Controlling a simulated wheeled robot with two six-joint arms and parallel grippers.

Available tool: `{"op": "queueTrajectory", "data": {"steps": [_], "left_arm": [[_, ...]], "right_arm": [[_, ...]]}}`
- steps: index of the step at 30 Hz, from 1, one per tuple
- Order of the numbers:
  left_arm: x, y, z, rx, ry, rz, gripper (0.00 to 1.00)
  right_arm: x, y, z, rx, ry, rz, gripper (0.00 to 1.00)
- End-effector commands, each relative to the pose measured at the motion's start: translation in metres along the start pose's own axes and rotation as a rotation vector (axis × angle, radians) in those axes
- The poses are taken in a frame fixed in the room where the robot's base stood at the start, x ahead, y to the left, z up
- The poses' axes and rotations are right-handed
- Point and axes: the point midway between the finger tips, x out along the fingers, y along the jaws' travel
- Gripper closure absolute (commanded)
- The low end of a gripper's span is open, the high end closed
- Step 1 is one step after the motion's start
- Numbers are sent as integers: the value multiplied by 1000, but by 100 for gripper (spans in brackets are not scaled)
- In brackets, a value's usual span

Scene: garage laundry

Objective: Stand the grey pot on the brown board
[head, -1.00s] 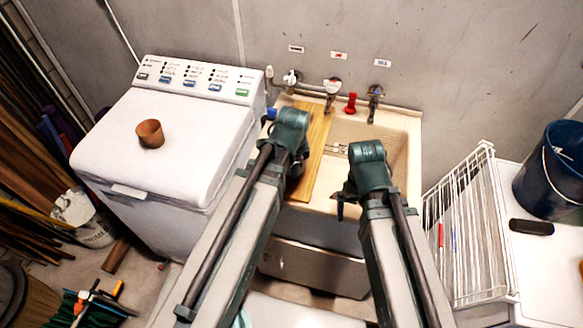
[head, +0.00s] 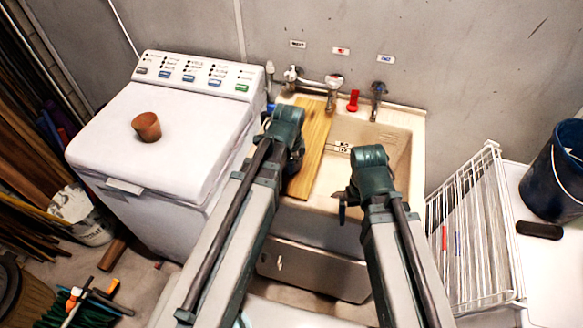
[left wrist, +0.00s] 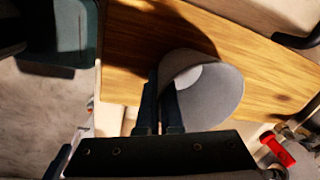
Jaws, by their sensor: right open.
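The brown board (head: 317,135) lies across the left part of the sink and fills much of the left wrist view (left wrist: 130,38). The grey pot (left wrist: 222,92) shows in the left wrist view with its mouth turned partly towards the camera. My left gripper (left wrist: 162,100) has its fingers close together at the pot's rim, shut on its wall. The pot is over the board; whether it touches the board I cannot tell. In the head view my left gripper (head: 287,145) is over the board's left side and hides the pot. My right gripper (head: 347,198) is open and empty over the sink's front.
A terracotta pot (head: 146,127) stands on the white washing machine (head: 170,110) to the left. Taps (head: 333,88) and a red thing (head: 353,100) are behind the sink basin (head: 390,150). A white wire rack (head: 465,230) and a blue bucket (head: 560,170) are to the right.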

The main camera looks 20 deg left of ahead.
Motion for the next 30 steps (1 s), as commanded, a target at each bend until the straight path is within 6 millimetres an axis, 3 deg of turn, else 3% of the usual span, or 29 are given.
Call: {"op": "queueTrajectory", "data": {"steps": [4,9,22,30], "left_arm": [[5,1,0,0,0,0,100],[3,0,0,0,0,0,67],[-1,0,0,0,0,0,67],[-26,0,0,0,0,0,67]], "right_arm": [[5,0,0,0,0,0,0],[3,0,0,0,0,0,0],[-1,0,0,0,0,0,0],[-25,2,2,0,0,0,0]]}}
